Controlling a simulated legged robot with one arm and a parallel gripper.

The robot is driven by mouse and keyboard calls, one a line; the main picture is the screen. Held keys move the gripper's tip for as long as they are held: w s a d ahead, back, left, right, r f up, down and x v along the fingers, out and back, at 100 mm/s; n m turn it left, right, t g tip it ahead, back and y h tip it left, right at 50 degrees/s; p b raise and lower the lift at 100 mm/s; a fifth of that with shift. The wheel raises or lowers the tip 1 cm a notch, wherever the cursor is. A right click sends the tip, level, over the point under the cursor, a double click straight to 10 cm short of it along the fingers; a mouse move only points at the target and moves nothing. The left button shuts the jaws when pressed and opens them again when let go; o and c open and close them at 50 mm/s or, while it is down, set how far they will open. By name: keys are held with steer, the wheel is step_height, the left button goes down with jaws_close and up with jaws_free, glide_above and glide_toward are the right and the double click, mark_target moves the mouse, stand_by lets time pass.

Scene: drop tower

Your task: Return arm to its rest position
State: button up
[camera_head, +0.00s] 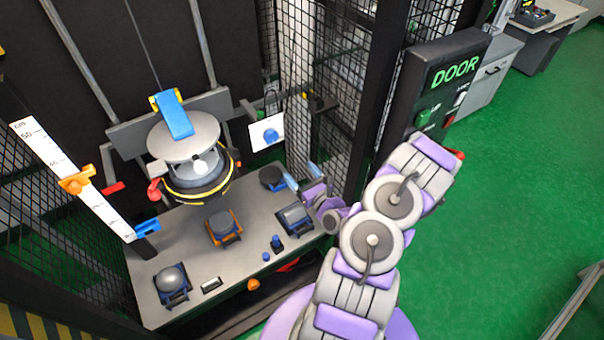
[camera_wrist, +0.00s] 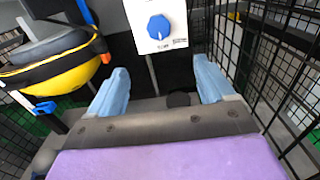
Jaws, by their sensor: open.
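My gripper (camera_head: 305,186) is at the end of my purple and grey arm, above the right part of the grey table (camera_head: 255,217) inside the cage. In the wrist view its two light-blue fingers (camera_wrist: 155,92) are spread apart with nothing between them. A white panel with a blue knob (camera_wrist: 158,27) is ahead of the fingers, apart from them. The same panel (camera_head: 268,133) shows in the head view, left of my gripper. My arm is bent, with its elbow near the door post.
The round drop carriage (camera_head: 185,140) hangs over the table's back. Several dark fixtures, one a domed block (camera_head: 172,282), stand on the table. A black mesh cage wall (camera_wrist: 285,75) is close right of my gripper. A DOOR button box (camera_head: 440,90) stands behind my arm. Green floor (camera_head: 500,190) is open at right.

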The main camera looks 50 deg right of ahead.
stand_by(0.4)
steer(key=w+a+n+g+y, duration=0.5)
steer(key=a+n, duration=0.1)
steer(key=n, duration=0.7)
steer(key=s+a+r+n+g, duration=0.2)
steer(key=a+r+n+g, duration=0.3)
steer(key=n, duration=0.4)
steer(key=s+a+r+n+g, duration=0.3)
steer(key=s+a+r+n, duration=0.2)
steer(key=s, duration=0.4)
steer(key=s+a+r+n+g, duration=0.3)
steer(key=s+a+r+n, duration=0.3)
steer(key=s+a, duration=0.3)
steer(key=s+a+r+n+g, duration=0.3)
steer(key=s+a+r+n, duration=0.2)
steer(key=s, duration=0.5)
steer(key=shift+a+r+n+h, duration=0.35)
steer(key=shift+a+r, duration=0.55)
steer(key=shift+a, duration=0.35)
